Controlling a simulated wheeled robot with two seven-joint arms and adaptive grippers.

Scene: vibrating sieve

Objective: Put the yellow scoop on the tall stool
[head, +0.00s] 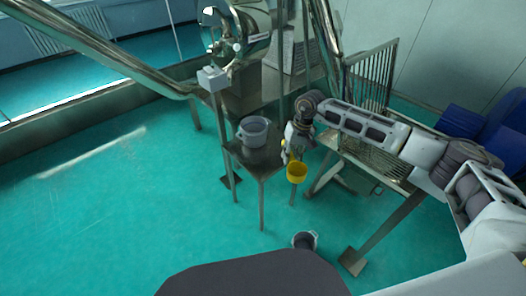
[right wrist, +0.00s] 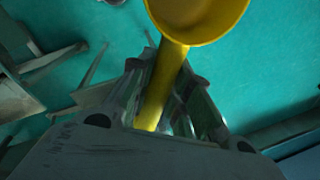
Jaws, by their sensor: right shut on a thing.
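The yellow scoop (head: 297,172) hangs in the air at the right side of the tall metal stool (head: 261,165), bowl lowest in the head view. My right gripper (head: 291,150) is shut on the scoop's handle. In the right wrist view the yellow bowl (right wrist: 203,14) lies beyond the fingers and the handle runs between the fingertips (right wrist: 168,62). A grey bucket (head: 253,133) stands on the stool top, with some bare surface in front of it. My left gripper is not in view.
A metal sieve machine (head: 245,35) stands behind the stool. A metal rack with a barred top (head: 372,160) stands to the right. A small grey bucket (head: 304,240) is on the floor in front. Blue bins (head: 490,125) are at far right. The green floor at left is clear.

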